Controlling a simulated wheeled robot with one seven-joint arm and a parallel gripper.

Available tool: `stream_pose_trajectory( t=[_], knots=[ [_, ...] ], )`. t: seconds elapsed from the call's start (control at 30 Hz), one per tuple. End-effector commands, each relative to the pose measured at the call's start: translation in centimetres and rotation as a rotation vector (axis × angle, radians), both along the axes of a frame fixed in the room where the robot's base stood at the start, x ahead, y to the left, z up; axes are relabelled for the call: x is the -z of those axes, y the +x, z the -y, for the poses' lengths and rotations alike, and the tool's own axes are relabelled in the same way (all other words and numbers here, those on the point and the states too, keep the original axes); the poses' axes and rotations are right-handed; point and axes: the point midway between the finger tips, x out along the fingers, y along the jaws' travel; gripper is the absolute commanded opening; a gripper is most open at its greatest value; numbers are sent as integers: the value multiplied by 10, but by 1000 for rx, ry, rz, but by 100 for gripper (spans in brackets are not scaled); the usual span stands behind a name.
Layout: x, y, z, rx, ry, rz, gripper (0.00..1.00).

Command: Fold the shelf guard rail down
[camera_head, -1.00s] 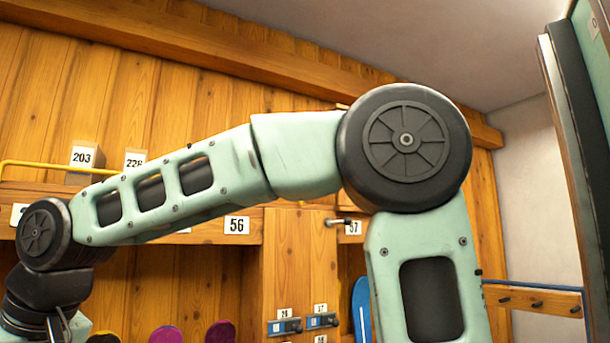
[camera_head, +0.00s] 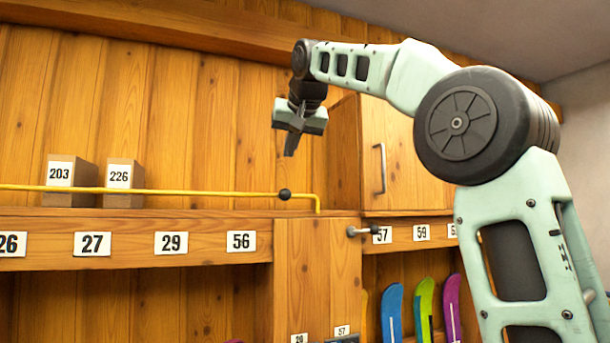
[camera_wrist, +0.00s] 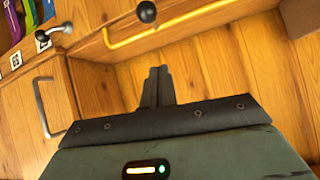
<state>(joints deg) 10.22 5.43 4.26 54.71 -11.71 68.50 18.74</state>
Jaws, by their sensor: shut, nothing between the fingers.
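The shelf guard rail (camera_head: 170,191) is a yellow bar running level above the shelf's front edge, with a black ball knob (camera_head: 284,194) near its right end, where the bar bends down to the shelf. In the wrist view the yellow rail (camera_wrist: 150,32) crosses the top, with its black knob (camera_wrist: 146,11) at the upper edge. My gripper (camera_head: 290,152) points down above the knob, apart from it and from the rail. In the wrist view my gripper's fingers (camera_wrist: 157,72) are together and empty.
Two boxes, 203 (camera_head: 67,182) and 226 (camera_head: 124,185), stand on the shelf (camera_head: 200,225) behind the rail. A cabinet with a metal handle (camera_head: 379,168) is right of my gripper. A metal knob (camera_head: 362,231) juts out below. The space around the rail's knob is clear.

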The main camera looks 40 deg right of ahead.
Motion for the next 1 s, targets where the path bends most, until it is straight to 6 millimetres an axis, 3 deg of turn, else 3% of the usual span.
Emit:
stream_pose_trajectory(
  t=[0.13,0.57,1.0],
  knots=[
    [-6,-2,4,12,-1,7,0],
    [1,7,7,11,-1,4,0],
    [51,71,30,11,0,2,0]
  ],
)
